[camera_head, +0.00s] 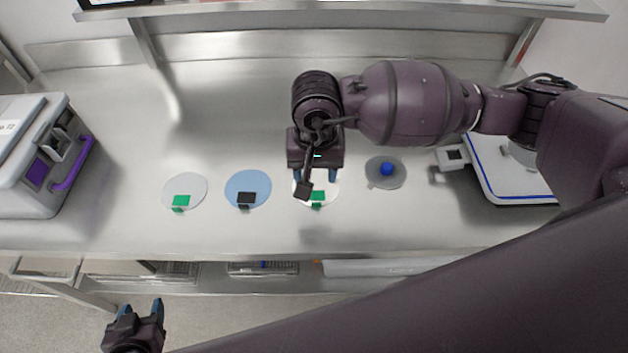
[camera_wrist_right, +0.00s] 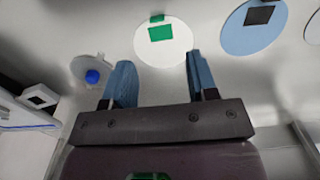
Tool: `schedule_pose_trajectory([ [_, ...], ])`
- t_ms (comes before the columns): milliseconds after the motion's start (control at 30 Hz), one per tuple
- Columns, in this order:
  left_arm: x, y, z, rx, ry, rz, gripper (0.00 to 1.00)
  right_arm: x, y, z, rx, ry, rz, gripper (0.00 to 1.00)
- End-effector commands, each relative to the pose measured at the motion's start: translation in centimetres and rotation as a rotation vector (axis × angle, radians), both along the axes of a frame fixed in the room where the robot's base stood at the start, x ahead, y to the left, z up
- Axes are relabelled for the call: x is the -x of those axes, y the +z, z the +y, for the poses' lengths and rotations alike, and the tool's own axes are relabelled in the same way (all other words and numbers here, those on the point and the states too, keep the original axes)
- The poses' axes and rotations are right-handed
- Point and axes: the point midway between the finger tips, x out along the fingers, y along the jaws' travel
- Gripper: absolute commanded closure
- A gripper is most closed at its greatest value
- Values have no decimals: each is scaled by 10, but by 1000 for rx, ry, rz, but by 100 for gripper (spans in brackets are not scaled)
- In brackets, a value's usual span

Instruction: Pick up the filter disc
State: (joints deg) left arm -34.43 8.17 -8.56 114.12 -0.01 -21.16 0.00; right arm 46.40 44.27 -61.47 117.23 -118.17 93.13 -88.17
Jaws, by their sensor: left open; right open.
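Several round flat discs lie in a row on the steel counter. A white disc (camera_head: 329,189) with a green tab lies under my right gripper (camera_head: 315,179), partly hidden by it. In the right wrist view this white disc (camera_wrist_right: 176,47) lies beyond my right gripper (camera_wrist_right: 160,68), whose blue fingers are open and empty. A blue disc (camera_head: 248,182) with a black tab and a pale grey disc (camera_head: 185,186) with a green tab lie to the left. A grey disc (camera_head: 378,171) with a blue knob lies to the right. My left gripper (camera_head: 141,308) is open and empty, in front of the counter.
A grey case (camera_head: 30,165) with purple parts stands at the counter's left end. A white, blue-edged device (camera_head: 500,180) stands at the right, partly behind my right arm. A shelf (camera_head: 360,8) runs along the back. The counter behind the left discs is clear.

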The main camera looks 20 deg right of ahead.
Motion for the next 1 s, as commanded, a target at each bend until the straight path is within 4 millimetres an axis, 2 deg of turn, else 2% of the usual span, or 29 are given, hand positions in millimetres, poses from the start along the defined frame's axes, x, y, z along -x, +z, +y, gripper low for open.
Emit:
schedule_pose_trajectory([
  [300, 0, 4, 0, 0, 0, 0, 45, 0, -41, -2, 10, 4, -2, 47],
  [567, 2, 4, 0, 0, 0, 5, 45, 0, -58, -2, 8, 4, -3, 47],
  [833, 4, 11, 0, 1, 1, 7, 45, 2, -92, -2, 8, 2, -2, 47],
  [1000, 6, 10, 1, 0, 2, 13, 45, 1, -105, -3, 7, 2, -4, 47],
])
